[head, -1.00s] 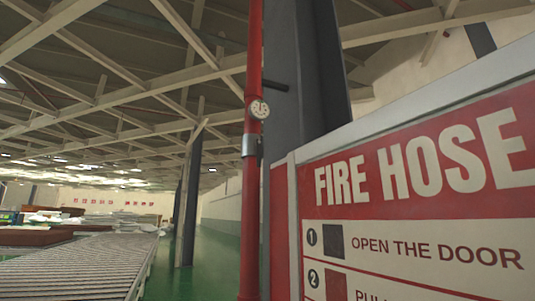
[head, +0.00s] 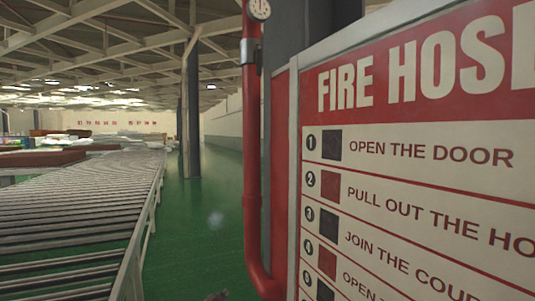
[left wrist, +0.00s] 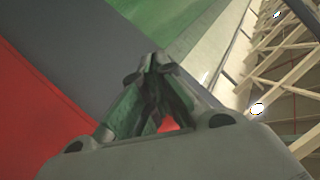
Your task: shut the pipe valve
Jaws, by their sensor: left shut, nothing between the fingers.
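The red pipe (head: 251,150) runs down the middle of the head view and bends right at the bottom, beside the fire hose cabinet. A round white gauge (head: 260,9) sits on it at the top edge, with a grey metal clamp just below. I see no valve handle in either view. Only a small tip of my left gripper (head: 217,296) shows at the bottom edge of the head view, left of the pipe bend. In the left wrist view my left gripper (left wrist: 158,66) has its fingers together and empty. My right gripper is not in view.
The fire hose cabinet (head: 420,150) with its instruction panel fills the right side. A roller conveyor (head: 75,215) runs along the left. The green floor (head: 200,225) is clear between the conveyor and the pipe. Grey columns stand behind.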

